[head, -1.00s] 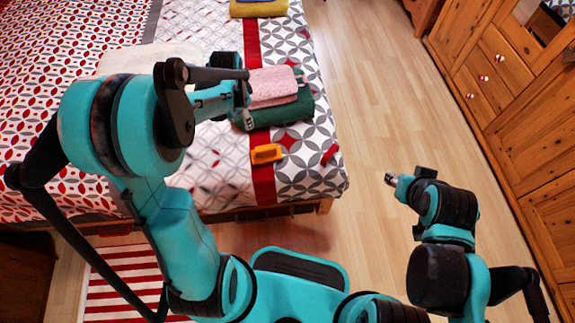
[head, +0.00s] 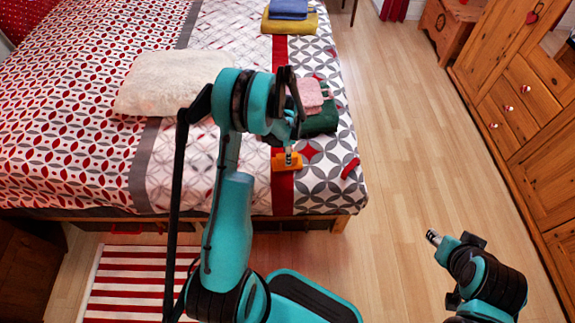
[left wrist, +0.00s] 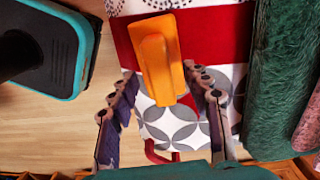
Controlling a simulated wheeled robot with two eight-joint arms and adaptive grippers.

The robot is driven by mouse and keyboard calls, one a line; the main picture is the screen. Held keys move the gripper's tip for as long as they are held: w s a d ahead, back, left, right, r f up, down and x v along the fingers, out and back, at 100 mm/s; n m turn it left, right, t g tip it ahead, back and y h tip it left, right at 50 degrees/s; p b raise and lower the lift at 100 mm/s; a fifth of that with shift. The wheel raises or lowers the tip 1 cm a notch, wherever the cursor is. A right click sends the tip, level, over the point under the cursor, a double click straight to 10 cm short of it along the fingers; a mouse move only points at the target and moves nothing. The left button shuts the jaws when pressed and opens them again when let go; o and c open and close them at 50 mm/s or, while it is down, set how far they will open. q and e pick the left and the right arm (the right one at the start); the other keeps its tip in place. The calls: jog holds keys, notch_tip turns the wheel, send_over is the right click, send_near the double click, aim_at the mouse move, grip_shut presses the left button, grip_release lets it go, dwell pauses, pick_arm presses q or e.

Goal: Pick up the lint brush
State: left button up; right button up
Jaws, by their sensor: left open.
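An orange brush-like thing, likely the lint brush (head: 282,165), lies on the red stripe near the foot of the bed. In the left wrist view the orange lint brush (left wrist: 158,52) lies ahead, its narrower end towards the gripper. My left gripper (head: 289,152) is above it in the head view and partly covers it. In the left wrist view the left gripper (left wrist: 162,84) is open, with fingers on both sides of the brush's near end and nothing held. Contact cannot be told. My right gripper (head: 434,238) is over the floor, away from the bed; its jaws are unclear.
Dark green (head: 322,122) and pink (head: 310,93) folded cloths lie just beyond the brush. A small red thing (head: 350,168) lies near the bed's corner. A cream folded blanket (head: 150,85) lies left. Open wooden floor (head: 400,130) separates bed and wardrobe (head: 530,110).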

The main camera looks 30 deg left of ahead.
pick_arm(q)
jog(key=shift+f, duration=0.9)
jog(key=shift+r, duration=0.1)
jog(key=shift+c, duration=0.3)
grip_shut()
